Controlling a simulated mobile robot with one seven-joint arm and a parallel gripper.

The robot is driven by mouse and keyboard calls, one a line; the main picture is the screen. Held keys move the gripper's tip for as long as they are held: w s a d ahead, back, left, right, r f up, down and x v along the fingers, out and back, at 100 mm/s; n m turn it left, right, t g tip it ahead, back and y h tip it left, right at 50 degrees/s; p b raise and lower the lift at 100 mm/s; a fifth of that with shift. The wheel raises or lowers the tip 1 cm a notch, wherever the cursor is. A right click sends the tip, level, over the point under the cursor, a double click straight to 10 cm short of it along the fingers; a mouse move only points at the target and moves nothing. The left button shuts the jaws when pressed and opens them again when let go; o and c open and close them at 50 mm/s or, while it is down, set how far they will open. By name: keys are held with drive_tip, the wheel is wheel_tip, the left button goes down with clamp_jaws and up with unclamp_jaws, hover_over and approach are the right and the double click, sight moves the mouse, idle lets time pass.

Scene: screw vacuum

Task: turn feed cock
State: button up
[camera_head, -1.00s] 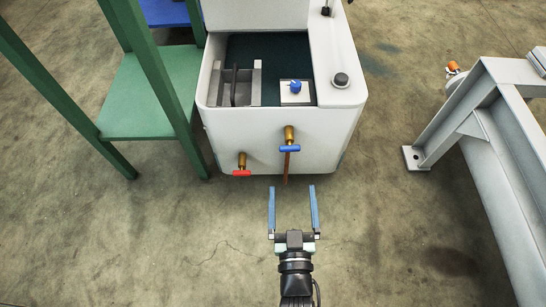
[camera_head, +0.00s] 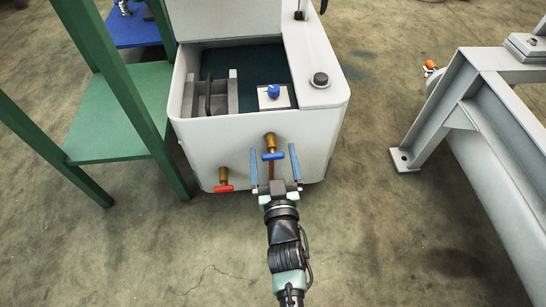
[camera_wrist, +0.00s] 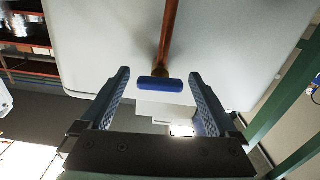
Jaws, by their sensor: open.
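A blue-handled cock (camera_head: 273,156) with a brass body sticks out of the front of the white tank (camera_head: 240,138). A copper pipe runs down below it. In the wrist view its blue bar handle (camera_wrist: 160,84) lies crosswise, with the copper pipe (camera_wrist: 168,40) beyond it. My gripper (camera_head: 273,150) is open, with one blue finger on each side of the handle. In the wrist view a gap shows between the handle and each finger of my gripper (camera_wrist: 159,74). A red-handled cock (camera_head: 223,188) sits lower left on the same tank face, outside the fingers.
A green stand (camera_head: 120,115) is close on the left. A grey steel frame (camera_head: 455,118) stands on the right, with clear floor (camera_head: 370,230) between it and the tank.

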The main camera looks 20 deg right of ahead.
drive_tip(key=shift+c, duration=0.2)
drive_tip(key=c, duration=1.3)
drive_tip(key=shift+r+m+p, duration=0.15)
drive_tip(key=shift+m+p, duration=0.15)
drive_tip(key=shift+p, duration=0.15)
drive_tip(key=shift+c, duration=0.2)
drive_tip(key=o, duration=1.4)
